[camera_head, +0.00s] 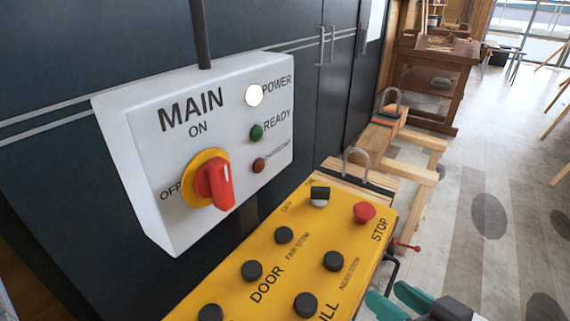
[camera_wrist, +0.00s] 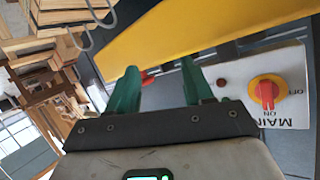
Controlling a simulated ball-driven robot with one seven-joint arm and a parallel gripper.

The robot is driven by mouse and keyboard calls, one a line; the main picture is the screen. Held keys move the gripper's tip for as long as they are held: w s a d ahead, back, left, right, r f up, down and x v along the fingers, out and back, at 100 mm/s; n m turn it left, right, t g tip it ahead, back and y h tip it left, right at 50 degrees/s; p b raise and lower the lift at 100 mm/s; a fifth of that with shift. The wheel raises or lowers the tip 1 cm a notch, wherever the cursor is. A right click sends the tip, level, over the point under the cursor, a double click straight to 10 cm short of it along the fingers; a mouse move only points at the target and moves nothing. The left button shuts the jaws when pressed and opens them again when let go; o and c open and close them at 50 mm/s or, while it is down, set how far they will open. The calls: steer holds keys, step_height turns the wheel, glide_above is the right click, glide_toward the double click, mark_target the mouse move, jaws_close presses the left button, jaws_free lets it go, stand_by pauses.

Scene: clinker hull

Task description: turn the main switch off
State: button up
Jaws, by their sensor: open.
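The main switch (camera_head: 213,181) is a red handle on a yellow disc, on the front of a white box (camera_head: 140,170) marked MAIN. Its handle stands roughly upright, in line with the ON mark above it; the OFF mark is to its left. In the wrist view the switch (camera_wrist: 267,90) shows at the right, apart from my fingers. My gripper (camera_head: 387,295) has teal fingers and is at the bottom right of the head view, well away from the switch. In the wrist view the gripper (camera_wrist: 159,68) is open with nothing between its fingers.
The POWER lamp (camera_head: 253,95) is lit white; the green READY lamp (camera_head: 256,132) looks dim. A yellow button panel (camera_head: 270,262) with a red STOP button (camera_head: 364,212) lies between my gripper and the box. Wooden frames (camera_head: 400,165) stand behind. Floor at the right is open.

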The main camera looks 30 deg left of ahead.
mark_target(227, 177)
steer(key=a+r+n+y, duration=0.1)
steer(key=a+r, duration=0.1)
steer(key=a+r+n+g+y, duration=0.1)
steer(key=r, duration=0.2)
steer(key=a+r+n+y, duration=0.1)
steer(key=a+r, duration=0.1)
steer(key=shift+s+a+r, duration=0.2)
steer(key=shift+s+a, duration=0.15)
steer(key=s+a+r+n+g+y, duration=0.45)
steer(key=a+r, duration=0.25)
steer(key=r, duration=0.3)
steer(key=shift+n+h, duration=0.45)
steer(key=a+p, duration=0.2)
steer(key=a, duration=0.9)
steer(key=shift+d, duration=0.1)
steer(key=shift+c, duration=0.5)
steer(key=shift+f, duration=0.1)
jaws_close()
